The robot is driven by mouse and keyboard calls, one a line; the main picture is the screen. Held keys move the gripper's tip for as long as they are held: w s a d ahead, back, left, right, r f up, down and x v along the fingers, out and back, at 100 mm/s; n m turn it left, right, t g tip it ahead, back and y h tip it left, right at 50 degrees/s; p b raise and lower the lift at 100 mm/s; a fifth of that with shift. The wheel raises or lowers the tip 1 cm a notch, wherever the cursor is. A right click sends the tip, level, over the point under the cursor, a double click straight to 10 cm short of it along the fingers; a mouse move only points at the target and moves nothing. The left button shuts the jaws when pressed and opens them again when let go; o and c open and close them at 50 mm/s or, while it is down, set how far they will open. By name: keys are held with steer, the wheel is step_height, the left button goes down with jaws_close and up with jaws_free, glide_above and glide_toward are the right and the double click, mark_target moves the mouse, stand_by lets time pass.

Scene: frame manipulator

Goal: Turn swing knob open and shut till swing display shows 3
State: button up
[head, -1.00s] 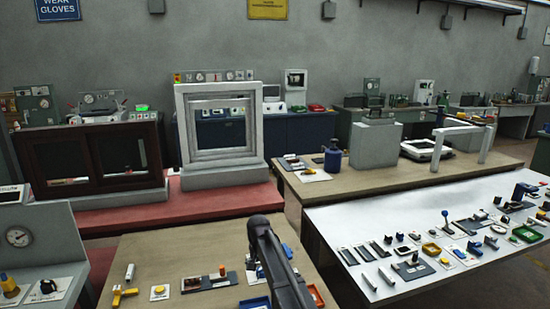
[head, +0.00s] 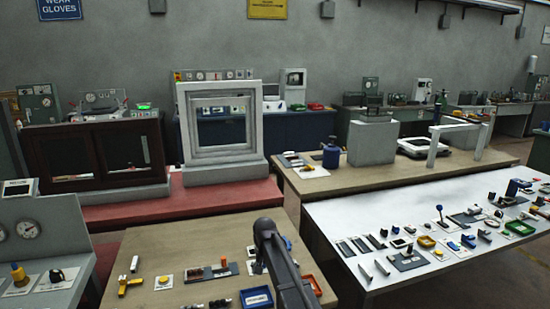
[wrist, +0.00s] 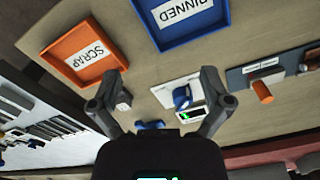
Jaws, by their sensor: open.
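In the wrist view a blue knob (wrist: 181,97) sits on a white plate on the tan bench. A small display (wrist: 190,115) with a green mark is beside it; its reading is too small to make out. No label confirms that these are the swing knob and swing display. My gripper (wrist: 163,75) is open, its fingers spread wide with nothing between the tips; the knob appears between the fingers in the picture, apart from them. In the head view my arm covers part of this bench area, and my gripper cannot be made out there.
An orange SCRAP tray (wrist: 87,58) and a blue BINNED tray (wrist: 190,28) lie near the knob. A grey plate with an orange cylinder (wrist: 262,91) is to the right. In the head view, a yellow handle (head: 130,284) and yellow button (head: 164,279) lie further left. A white table (head: 345,292) stands right.

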steer(key=s+d+f+n+b, duration=0.1)
steer(key=s+d, duration=1.9)
steer(key=s, duration=0.4)
steer(key=shift+s+d, duration=0.25)
steer(key=shift+f, duration=0.1)
